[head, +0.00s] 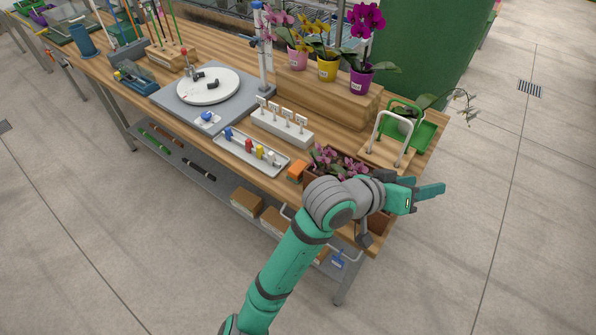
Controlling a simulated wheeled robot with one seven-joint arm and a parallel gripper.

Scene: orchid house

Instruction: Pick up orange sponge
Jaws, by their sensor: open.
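The orange sponge (296,171) is a small orange block. It lies near the front edge of the wooden bench, between the white tray and the planter of pink flowers. My gripper (426,188) is open, to the right of the sponge and well apart from it, by the bench's right end. Its fingers point right, away from the sponge. I see nothing between them. My arm passes close to the sponge in the picture but leaves most of it in view.
A white tray (250,157) with small coloured items is left of the sponge. A planter (312,180) of pink flowers is right of it, partly behind my arm. A wooden stand with white hoops (377,154) is at the bench's right end. Floor in front is clear.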

